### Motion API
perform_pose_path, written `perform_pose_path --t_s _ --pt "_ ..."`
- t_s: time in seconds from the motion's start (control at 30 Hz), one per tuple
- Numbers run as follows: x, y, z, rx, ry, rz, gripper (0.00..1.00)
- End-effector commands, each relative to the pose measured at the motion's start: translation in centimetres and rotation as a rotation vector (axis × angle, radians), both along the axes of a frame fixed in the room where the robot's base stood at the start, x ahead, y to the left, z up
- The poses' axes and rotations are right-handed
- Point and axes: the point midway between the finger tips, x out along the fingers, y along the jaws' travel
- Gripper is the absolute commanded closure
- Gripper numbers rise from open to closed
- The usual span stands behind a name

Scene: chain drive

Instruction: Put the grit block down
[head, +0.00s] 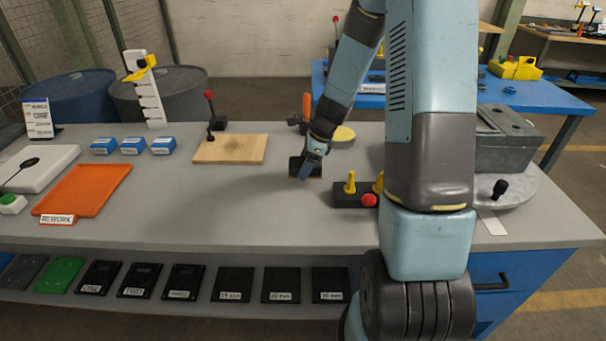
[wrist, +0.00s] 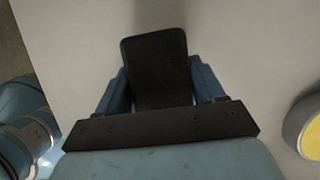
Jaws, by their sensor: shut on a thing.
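The grit block is a dark block (wrist: 155,68) between the two blue fingers of my gripper (wrist: 158,88) in the wrist view. In the head view my gripper (head: 305,172) is low over the grey bench, near its middle, and the dark grit block (head: 296,167) shows at its fingertips. The gripper is shut on the block. The block is at or just above the bench top; I cannot tell if it touches. Part of the block is hidden by the fingers and the gripper body.
A wooden board (head: 231,149) lies to the left and an orange rework tray (head: 84,190) farther left. A black base with yellow knobs and a red button (head: 369,200) stands close to the right. A round yellow-topped thing (head: 342,136) is behind. The bench front of the gripper is clear.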

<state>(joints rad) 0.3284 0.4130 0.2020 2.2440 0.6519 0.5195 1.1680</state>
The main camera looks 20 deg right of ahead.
Motion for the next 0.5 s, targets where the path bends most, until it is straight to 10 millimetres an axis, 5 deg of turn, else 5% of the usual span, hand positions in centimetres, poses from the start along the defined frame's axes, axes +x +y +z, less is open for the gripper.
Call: perform_pose_path --t_s 0.5 --pt "1.3 -0.4 -3.6 0.001 0.002 -0.001 0.60"
